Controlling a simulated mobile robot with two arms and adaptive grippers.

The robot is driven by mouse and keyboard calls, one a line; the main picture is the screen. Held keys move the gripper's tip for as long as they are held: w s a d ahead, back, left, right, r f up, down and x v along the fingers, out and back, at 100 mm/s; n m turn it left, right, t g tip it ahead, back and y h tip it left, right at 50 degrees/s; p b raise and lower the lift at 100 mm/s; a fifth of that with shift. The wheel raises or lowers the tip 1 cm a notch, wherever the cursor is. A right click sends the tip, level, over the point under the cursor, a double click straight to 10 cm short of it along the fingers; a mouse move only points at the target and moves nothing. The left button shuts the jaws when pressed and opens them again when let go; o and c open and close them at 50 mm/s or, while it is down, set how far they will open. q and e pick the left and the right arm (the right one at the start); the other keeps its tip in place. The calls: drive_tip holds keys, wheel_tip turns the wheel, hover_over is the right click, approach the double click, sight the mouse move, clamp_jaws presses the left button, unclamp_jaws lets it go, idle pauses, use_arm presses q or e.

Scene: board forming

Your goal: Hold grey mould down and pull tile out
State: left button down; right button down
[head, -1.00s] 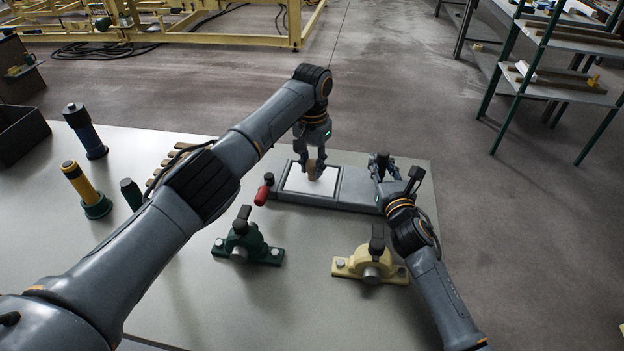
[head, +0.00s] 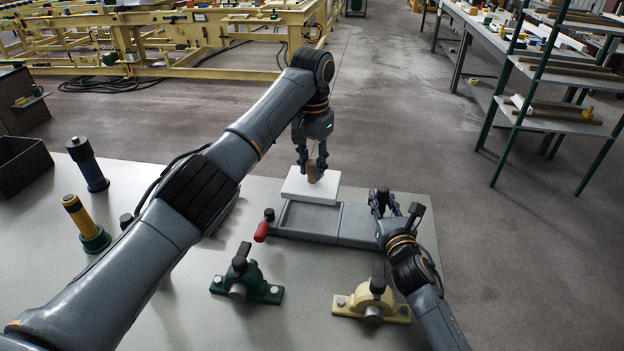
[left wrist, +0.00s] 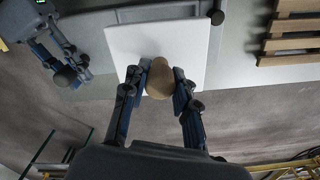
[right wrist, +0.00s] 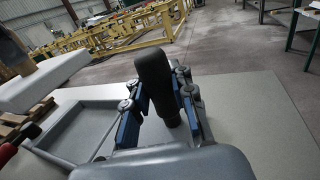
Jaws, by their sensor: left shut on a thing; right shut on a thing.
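The white square tile (head: 298,188) hangs above the grey mould (head: 362,225), clear of its shallow recess, near the table's far edge. My left gripper (head: 317,170) is shut on the tan knob (left wrist: 158,80) on top of the tile. In the right wrist view the tile (right wrist: 45,82) is a thick slab, raised over the open tray of the mould (right wrist: 90,120). My right gripper (head: 388,207) is shut on a black upright handle (right wrist: 153,72) at the mould's right end. The mould sits on the table.
A red-handled lever (head: 262,231) sticks out at the mould's left. A green bearing block (head: 247,282) and a cream one (head: 371,302) stand in front. A blue cylinder (head: 88,165) and a yellow one (head: 84,220) stand left. A wooden slatted rack (left wrist: 290,35) lies nearby.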

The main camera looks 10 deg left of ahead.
sight(313, 161)
use_arm(q)
drive_tip(key=shift+r, duration=4.2)
use_arm(e)
drive_tip(key=shift+f, duration=0.25)
drive_tip(key=c, duration=1.3)
unclamp_jaws()
drive_tip(key=shift+c, duration=0.2)
use_arm(q)
drive_tip(key=shift+w+f, duration=0.1)
use_arm(e)
drive_tip(key=shift+o, duration=1.4)
drive_tip(key=shift+w, duration=0.1)
drive_tip(key=shift+r, duration=0.1)
drive_tip(key=v, duration=0.7)
drive_tip(key=shift+s+d, duration=0.15)
drive_tip(key=shift+s, duration=0.1)
